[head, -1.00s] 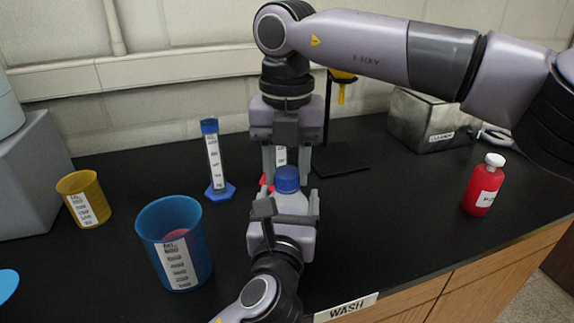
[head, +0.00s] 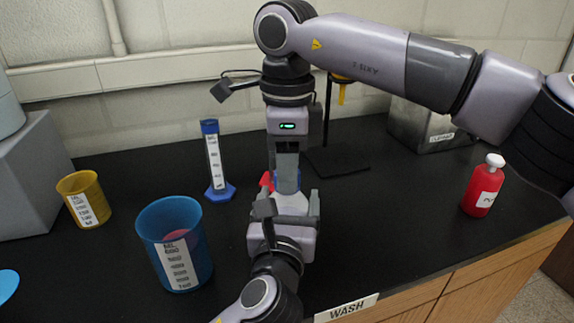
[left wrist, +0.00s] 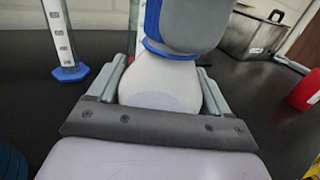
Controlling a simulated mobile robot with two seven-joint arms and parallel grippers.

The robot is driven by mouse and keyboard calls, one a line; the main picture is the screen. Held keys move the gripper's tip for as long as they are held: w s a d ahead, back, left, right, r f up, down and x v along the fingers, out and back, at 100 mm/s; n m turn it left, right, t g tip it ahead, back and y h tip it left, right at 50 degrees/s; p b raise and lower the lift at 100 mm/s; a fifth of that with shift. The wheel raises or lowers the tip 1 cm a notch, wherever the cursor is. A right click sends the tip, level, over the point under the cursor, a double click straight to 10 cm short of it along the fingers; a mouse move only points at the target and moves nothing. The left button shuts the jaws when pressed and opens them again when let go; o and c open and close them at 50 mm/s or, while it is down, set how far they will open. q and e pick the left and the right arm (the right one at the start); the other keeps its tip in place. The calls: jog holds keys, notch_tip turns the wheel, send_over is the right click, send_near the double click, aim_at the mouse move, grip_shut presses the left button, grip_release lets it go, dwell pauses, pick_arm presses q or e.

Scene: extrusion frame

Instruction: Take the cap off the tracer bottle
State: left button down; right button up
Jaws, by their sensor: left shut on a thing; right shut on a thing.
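A pale bottle (head: 291,204) with a blue cap (head: 276,181) stands upright near the bench's front edge. No label on it can be read. My left gripper (head: 286,212) is shut around the bottle body from the front. The bottle also fills the middle of the left wrist view (left wrist: 160,85), between the left fingers. My right gripper (head: 287,180) points down from above and is shut on the blue cap. Its fingers hide most of the cap; blue edges of the cap (left wrist: 152,22) show in the left wrist view. The cap appears to sit at the bottle's top.
A blue beaker (head: 158,218) and a yellow beaker (head: 73,188) stand left, with a blue-based cylinder (head: 213,165) behind. A red object (head: 266,181) is partly hidden behind the bottle. A red bottle (head: 481,192) stands right. A stand base (head: 340,163) and metal box (head: 415,128) are behind.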

jog(key=n, duration=0.9)
jog(key=shift+n, duration=0.3)
jog(key=n, duration=0.7)
jog(key=shift+n, duration=0.3)
jog(key=shift+r, duration=0.25)
jog(key=shift+r, duration=0.9)
